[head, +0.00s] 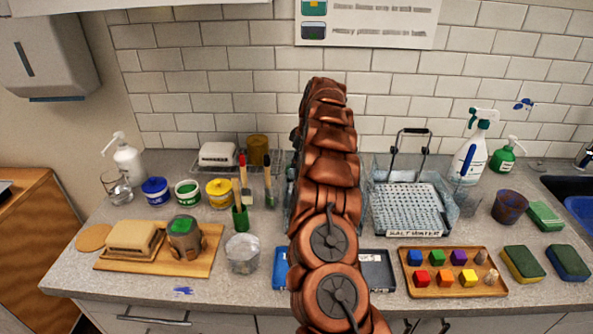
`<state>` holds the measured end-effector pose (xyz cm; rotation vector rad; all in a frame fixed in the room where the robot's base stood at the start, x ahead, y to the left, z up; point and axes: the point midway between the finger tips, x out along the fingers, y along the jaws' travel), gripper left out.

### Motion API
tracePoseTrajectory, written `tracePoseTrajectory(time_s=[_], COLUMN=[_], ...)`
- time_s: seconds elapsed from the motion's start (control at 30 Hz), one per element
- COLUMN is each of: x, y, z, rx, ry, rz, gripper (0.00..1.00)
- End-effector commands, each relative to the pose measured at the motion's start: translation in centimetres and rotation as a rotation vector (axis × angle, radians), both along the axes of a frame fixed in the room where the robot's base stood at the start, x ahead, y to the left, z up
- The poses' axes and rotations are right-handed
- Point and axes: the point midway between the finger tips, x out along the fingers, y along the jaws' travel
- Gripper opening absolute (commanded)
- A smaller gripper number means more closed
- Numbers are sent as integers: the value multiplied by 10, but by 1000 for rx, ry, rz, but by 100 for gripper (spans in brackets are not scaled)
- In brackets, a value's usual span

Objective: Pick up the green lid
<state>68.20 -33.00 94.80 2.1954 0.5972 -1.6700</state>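A flat green piece that looks like the green lid (181,225) lies on top of a grey-brown lump (184,243) on the wooden board (205,262) at the left front. A white pot with a green band (187,198) stands behind it, between a blue pot (156,194) and a yellow pot (220,194). My copper-coloured arm rises through the middle of the head view, well right of the green piece. I cannot make out my gripper's fingers; the arm's end shows no fingertips.
A tan block lies on the board's left. A clear cup (242,254), a green brush holder (240,218) and a drinking glass (117,188) stand nearby. My arm hides the counter's middle.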

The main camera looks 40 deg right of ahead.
Motion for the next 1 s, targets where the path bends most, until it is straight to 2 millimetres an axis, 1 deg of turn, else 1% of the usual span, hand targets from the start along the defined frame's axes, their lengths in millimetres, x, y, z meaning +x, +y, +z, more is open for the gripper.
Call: tracePoseTrajectory(time_s=[0.27,0.43,0.8,1.0], x=[0,0,1,1], y=[0,0,-2,-1], z=[0,8,54,74], rx=[0,-1,-3,-2], ry=[0,0,-3,-1], rz=[0,0,-2,-1], gripper=[5,5,5,5])
